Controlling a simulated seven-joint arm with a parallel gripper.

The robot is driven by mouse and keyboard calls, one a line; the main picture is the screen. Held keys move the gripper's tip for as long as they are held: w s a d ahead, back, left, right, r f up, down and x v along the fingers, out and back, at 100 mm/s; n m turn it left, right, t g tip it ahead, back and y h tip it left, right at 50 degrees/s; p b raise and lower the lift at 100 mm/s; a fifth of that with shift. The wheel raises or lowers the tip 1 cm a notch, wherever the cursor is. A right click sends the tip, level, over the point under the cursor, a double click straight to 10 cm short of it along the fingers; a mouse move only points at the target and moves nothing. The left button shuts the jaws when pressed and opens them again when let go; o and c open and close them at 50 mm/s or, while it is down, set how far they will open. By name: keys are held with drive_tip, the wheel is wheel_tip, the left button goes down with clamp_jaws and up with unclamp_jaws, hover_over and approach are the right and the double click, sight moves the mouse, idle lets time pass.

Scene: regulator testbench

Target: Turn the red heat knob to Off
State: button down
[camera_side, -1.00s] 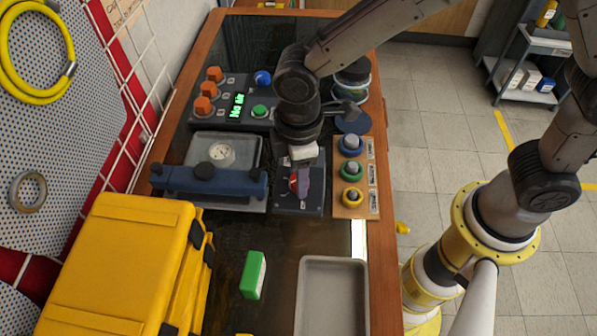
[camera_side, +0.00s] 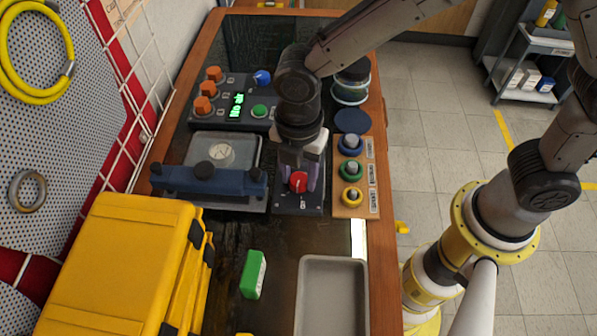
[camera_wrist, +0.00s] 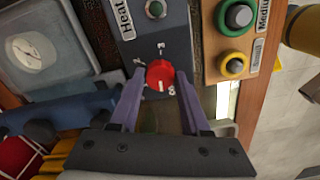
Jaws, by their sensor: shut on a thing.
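The red heat knob (camera_wrist: 160,75) sits on the dark heat panel (camera_wrist: 163,35), which carries a "Heat" label and small white marks around the knob. My gripper (camera_wrist: 160,88) is over the panel from above, with one purple finger on each side of the knob, shut on it. A pale pointer line on the knob points toward the bottom of the wrist view, close to a small white mark at its lower right. In the side view the red knob (camera_side: 298,182) shows between the fingers, with a white mark below it on the panel.
Right of the panel is a wooden board (camera_side: 342,211) with blue, green and yellow ringed knobs. Left is a blue-handled press (camera_side: 190,182) with a gauge. A control box with orange knobs (camera_side: 202,105) stands behind. A grey tray (camera_side: 333,262) and green block (camera_side: 252,275) lie in front.

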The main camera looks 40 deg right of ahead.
sight(299, 179)
drive_tip(key=shift+r+n, duration=0.15)
drive_tip(key=shift+n, duration=2.05)
drive_tip(key=shift+c, duration=1.9)
unclamp_jaws()
wheel_tip(299, 179, up, 14)
